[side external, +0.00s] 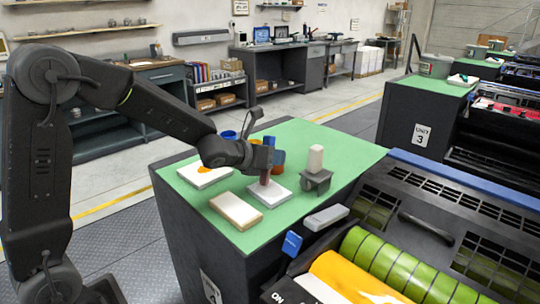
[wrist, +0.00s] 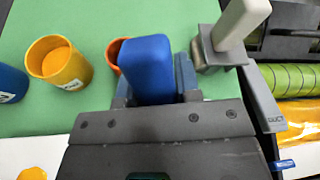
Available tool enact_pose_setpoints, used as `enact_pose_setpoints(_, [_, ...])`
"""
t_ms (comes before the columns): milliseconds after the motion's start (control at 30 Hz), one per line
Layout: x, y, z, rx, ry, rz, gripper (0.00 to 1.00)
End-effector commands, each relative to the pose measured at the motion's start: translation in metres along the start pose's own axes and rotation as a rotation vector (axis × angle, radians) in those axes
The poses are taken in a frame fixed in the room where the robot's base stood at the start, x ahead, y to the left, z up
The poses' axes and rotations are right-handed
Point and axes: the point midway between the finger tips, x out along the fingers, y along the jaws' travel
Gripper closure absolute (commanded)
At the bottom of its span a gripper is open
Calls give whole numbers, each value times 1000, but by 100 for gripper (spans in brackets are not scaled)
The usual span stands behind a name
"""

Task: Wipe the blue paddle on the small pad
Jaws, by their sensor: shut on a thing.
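My gripper (side external: 262,157) is shut on the blue paddle (side external: 268,141), which stands roughly upright. In the wrist view the paddle's blue top (wrist: 148,65) sits between my gripper's fingers (wrist: 155,88). Below the fingers, a brownish-red lower part of the paddle reaches down to the small pad (side external: 279,195), a white square on the green tabletop. Its lower end appears at the pad's surface, but I cannot tell whether it touches. The pad is hidden in the wrist view.
A white plate with an orange blob (side external: 203,171) lies left of the pad, and a beige-topped block (side external: 236,209) lies in front. A grey stand (side external: 316,182) holds a pale-handled tool (side external: 316,158) at right. Blue (wrist: 12,84), yellow (wrist: 60,62) and orange (wrist: 114,50) cups stand behind.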

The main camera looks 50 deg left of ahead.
Motion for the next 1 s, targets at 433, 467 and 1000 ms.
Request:
enact_pose_setpoints(433, [0,-18,-5,0,5,-1,93])
enact_pose_setpoints(467, [0,-19,-5,0,5,0,93])
enact_pose_setpoints(1000, [1,-42,-12,1,4,-2,93])
